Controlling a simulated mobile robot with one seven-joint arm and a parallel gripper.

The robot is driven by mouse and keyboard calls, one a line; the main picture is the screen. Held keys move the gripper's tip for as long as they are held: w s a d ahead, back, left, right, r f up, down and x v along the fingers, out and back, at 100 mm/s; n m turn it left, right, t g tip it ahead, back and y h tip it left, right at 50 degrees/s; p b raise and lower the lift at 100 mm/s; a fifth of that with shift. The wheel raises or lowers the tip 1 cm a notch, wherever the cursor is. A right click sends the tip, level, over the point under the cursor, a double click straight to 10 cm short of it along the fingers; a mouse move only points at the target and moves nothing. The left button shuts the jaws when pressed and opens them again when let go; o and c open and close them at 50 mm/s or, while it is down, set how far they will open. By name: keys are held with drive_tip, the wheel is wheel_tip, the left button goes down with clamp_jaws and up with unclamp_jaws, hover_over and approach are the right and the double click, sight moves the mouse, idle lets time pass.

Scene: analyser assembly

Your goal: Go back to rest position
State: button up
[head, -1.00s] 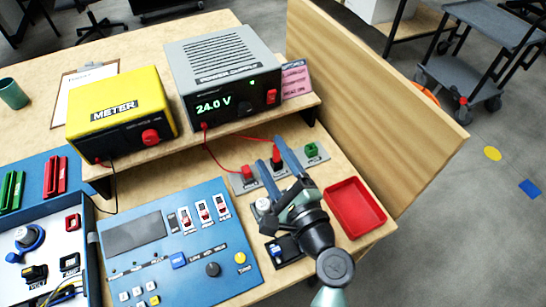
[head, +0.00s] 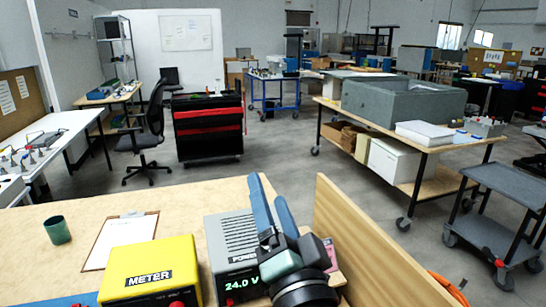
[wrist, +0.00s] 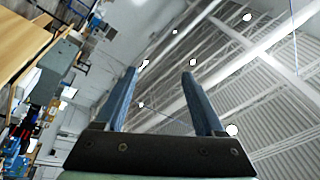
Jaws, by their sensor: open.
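My gripper (head: 270,208) is raised in front of the grey power supply in the head view, its two blue fingers pointing up and apart. In the wrist view the fingers (wrist: 158,85) are spread with nothing between them, and the ceiling shows behind. The power supply (head: 222,238) reads 24.0 V and is partly hidden by my gripper. The yellow meter (head: 150,265) stands to its left. The lower bench with the blue panel is almost wholly out of the head view.
A wooden partition (head: 355,240) stands right of my gripper. A clipboard (head: 120,238) and a green cup (head: 57,230) lie on the bench at left. A grey cart (head: 495,220) stands on the floor at right. An office chair (head: 145,140) and a red-and-black cabinet (head: 208,125) are farther back.

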drive_tip(key=s+r+n+t+h+p, duration=0.1)
drive_tip(key=s+r, duration=0.3)
drive_tip(key=r, duration=0.5)
drive_tip(key=s+r+n+t+h+p, duration=0.2)
drive_tip(key=s+r+n+t, duration=0.1)
drive_tip(key=r, duration=0.7)
drive_tip(key=s+r+n+t+h+p, duration=0.1)
drive_tip(key=s+r+n+t+h, duration=0.1)
drive_tip(key=s+r, duration=0.5)
wheel_tip(320, 180, up, 4)
drive_tip(key=shift+f+n+t, duration=0.25)
drive_tip(key=shift+n+t, duration=0.25)
drive_tip(key=shift+n, duration=0.3)
drive_tip(key=shift+w+f, duration=0.1)
